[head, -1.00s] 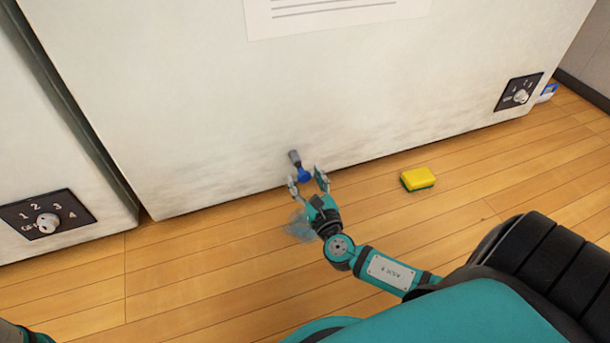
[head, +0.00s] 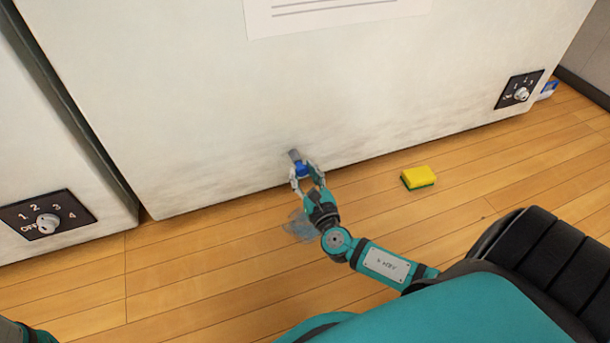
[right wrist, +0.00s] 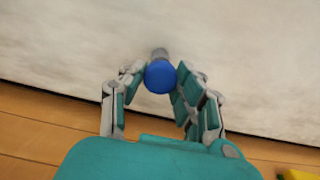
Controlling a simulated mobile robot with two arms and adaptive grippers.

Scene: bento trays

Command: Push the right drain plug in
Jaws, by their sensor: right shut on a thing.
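The drain plug (head: 302,169) is blue and sits at the end of a short grey pipe (head: 294,155) low on the white cabinet front. My right gripper (head: 307,172) is shut on the plug, one finger on each side of it. In the right wrist view the round blue face of the plug (right wrist: 160,77) shows between the fingertips (right wrist: 161,80), with the grey pipe behind it. How deep the plug sits in the pipe cannot be told. My left gripper is not in view.
A yellow and green sponge (head: 418,177) lies on the wooden floor to the right. A bluish puddle (head: 300,226) lies below my right gripper. Dial panels (head: 47,221) (head: 520,90) are on the cabinets at left and right.

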